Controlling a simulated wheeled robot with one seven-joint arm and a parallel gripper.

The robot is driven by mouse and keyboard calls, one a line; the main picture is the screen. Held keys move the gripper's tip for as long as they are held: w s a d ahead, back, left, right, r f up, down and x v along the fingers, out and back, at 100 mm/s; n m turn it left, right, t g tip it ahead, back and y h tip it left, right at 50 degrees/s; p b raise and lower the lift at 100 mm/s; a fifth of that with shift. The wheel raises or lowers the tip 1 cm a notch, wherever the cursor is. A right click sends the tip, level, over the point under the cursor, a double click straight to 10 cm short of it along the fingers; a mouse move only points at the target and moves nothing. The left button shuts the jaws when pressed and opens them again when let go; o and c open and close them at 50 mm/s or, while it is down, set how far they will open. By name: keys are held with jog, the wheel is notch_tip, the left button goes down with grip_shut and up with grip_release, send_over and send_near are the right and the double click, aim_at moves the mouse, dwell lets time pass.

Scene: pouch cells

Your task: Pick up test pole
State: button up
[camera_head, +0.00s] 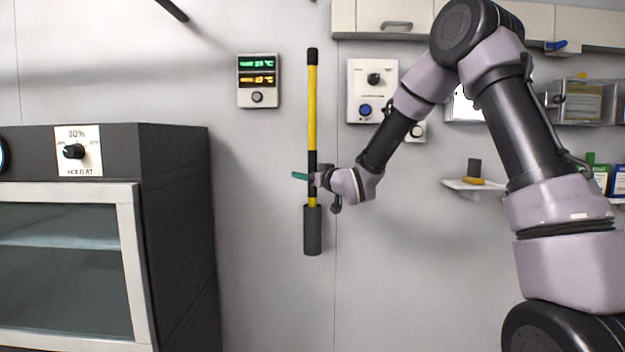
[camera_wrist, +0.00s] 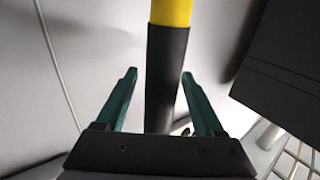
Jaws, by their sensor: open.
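The test pole (camera_head: 312,110) is a yellow rod with a black top and a black band lower down. It stands upright against the wall, its lower end in a dark grey tube holder (camera_head: 312,232). My gripper (camera_head: 300,176) is at the pole's lower black band. In the wrist view the pole's black band (camera_wrist: 165,75) with yellow (camera_wrist: 171,12) beyond it runs between the two open green fingers (camera_wrist: 160,80). A gap shows on both sides of the pole; whether a finger touches it I cannot tell.
A dark cabinet (camera_head: 180,220) with a glass door stands left of the pole. A display panel (camera_head: 258,80) and a switch panel (camera_head: 373,90) are on the wall on either side. A small shelf (camera_head: 478,186) is at right. The wall below the holder is clear.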

grip_shut()
jog(key=shift+r, duration=0.1)
